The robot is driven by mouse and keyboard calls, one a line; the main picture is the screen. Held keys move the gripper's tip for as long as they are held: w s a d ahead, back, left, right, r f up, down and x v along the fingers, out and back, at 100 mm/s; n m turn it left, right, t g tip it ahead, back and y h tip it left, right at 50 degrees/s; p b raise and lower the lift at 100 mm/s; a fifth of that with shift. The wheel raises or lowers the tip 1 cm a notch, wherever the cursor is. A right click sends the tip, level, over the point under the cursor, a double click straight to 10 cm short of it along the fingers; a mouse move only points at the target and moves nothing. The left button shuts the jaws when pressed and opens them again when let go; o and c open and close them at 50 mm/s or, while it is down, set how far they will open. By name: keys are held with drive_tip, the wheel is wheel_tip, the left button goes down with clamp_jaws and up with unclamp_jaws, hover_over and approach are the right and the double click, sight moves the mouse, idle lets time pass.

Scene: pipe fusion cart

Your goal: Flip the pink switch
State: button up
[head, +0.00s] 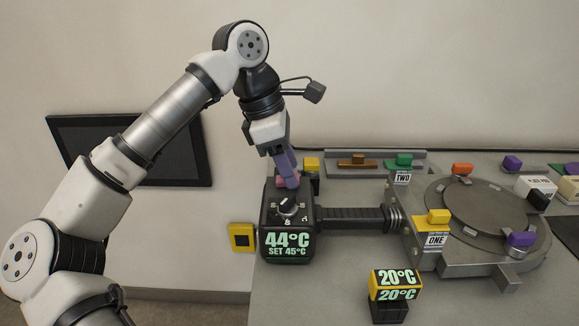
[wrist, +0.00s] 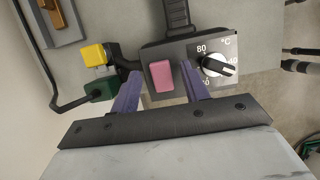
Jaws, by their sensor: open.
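The pink switch (wrist: 161,76) is a rocker on top of a dark control box, beside a black dial (wrist: 214,65) with temperature marks. In the head view the pink switch (head: 289,181) is partly hidden by my fingers. My gripper (wrist: 161,95) is open, with one purple finger on each side of the switch in the wrist view. In the head view my gripper (head: 289,180) points down at the back of the box (head: 291,222). I cannot tell whether the fingers touch the switch. The box front shows 44°C and SET 45°C.
A yellow block (head: 311,164) sits close behind my gripper. A black bar (head: 350,218) runs right from the box to the round turntable (head: 480,212). A small 20°C display (head: 395,284) stands in front. The bench is clear between the box and that display.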

drive_tip(key=p+v, duration=0.1)
drive_tip(key=v, duration=1.2)
drive_tip(key=shift+d, duration=0.1)
